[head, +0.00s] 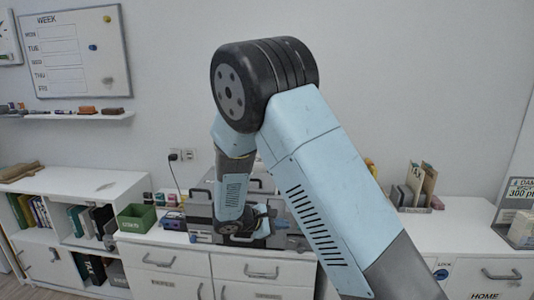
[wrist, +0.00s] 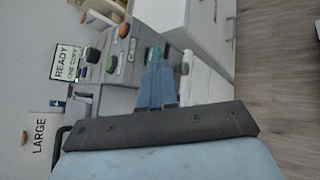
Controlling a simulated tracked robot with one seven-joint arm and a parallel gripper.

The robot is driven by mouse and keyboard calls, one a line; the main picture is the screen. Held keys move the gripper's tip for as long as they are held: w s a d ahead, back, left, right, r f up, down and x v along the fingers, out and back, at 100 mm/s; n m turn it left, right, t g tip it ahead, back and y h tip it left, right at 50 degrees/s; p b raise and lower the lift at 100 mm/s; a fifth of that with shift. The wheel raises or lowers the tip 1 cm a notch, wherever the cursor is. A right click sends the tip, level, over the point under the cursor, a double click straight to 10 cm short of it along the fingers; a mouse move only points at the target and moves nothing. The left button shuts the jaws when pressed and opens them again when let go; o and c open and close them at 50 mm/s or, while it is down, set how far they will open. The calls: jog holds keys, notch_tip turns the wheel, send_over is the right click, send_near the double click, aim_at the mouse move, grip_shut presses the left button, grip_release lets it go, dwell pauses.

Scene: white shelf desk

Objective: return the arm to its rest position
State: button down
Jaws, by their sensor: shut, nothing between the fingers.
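My arm (head: 318,165) rises from the lower right of the head view, bends at a large black joint, and reaches down in front of the desk. Its far end hangs before a grey machine (head: 200,205) on the white desk, partly covering it. In the wrist view, my gripper (wrist: 158,62) shows as two blue fingers close together, shut and empty. In the head view I cannot make out the fingers clearly.
A green bin (head: 137,218) stands left of the machine. A white shelf (head: 75,185) with binders is farther left. A file holder (head: 415,190) stands on the right desk top. A READY sign (wrist: 66,63) is near the panel. Wooden floor (wrist: 280,80) lies clear at the wrist view's right.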

jog(key=s+d+r+m+g+y, duration=0.5)
jog(key=s+d+r+m, duration=0.4)
jog(key=s+d+r, duration=0.5)
jog(key=s+d+r+m+t+y, duration=0.2)
jog(key=s+r+m+y, duration=0.1)
jog(key=s+r, duration=0.3)
jog(key=s+d+r+m+t+y, duration=0.2)
jog(key=s+r+m, duration=0.2)
jog(key=s, duration=0.6)
jog(key=shift+d+r+m+y, duration=0.3)
jog(key=shift+d+r+y, duration=0.1)
jog(key=shift+r, duration=0.5)
